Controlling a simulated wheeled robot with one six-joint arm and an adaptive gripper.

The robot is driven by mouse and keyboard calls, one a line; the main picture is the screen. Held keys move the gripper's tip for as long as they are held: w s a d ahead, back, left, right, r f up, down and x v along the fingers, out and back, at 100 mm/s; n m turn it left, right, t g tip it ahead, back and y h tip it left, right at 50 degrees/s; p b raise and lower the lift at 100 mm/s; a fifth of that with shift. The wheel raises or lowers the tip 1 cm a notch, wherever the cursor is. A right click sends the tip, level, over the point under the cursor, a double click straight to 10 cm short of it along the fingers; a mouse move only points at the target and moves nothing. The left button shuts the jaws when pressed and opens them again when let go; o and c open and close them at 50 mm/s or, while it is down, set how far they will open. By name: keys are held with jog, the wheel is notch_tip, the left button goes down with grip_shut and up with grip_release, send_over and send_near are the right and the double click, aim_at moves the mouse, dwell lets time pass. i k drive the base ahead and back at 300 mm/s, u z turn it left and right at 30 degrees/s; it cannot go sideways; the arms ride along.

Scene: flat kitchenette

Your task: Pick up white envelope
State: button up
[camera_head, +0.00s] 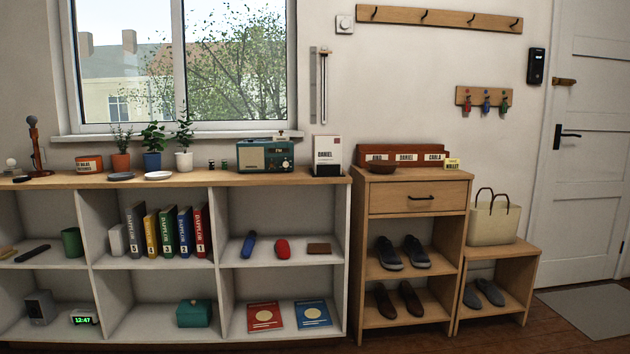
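A white upright rectangle marked "DANIEL" (327,150) stands in a dark holder (327,171) at the right end of the long shelf top. It looks like an envelope, with a small red mark near its upper edge. Its lower edge is hidden by the holder. No other white envelope is clear in the view. My gripper is not in view.
A red-brown sorter (430,151) labelled with names stands on the right cabinet, with a brown bowl (382,167) in front. A teal radio (265,155) is left of the white rectangle. Potted plants (152,159) stand farther left. Shoes and books fill lower shelves.

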aim_at(328, 148)
jog(key=u, duration=0.85)
jog(key=i, duration=1.05)
jog(key=u, duration=0.65)
jog(key=i, duration=0.95)
jog(key=z, duration=0.9)
jog(key=i, duration=0.7)
jog(key=z, duration=1.1)
jog(key=i, duration=0.2)
jog(key=z, duration=0.15)
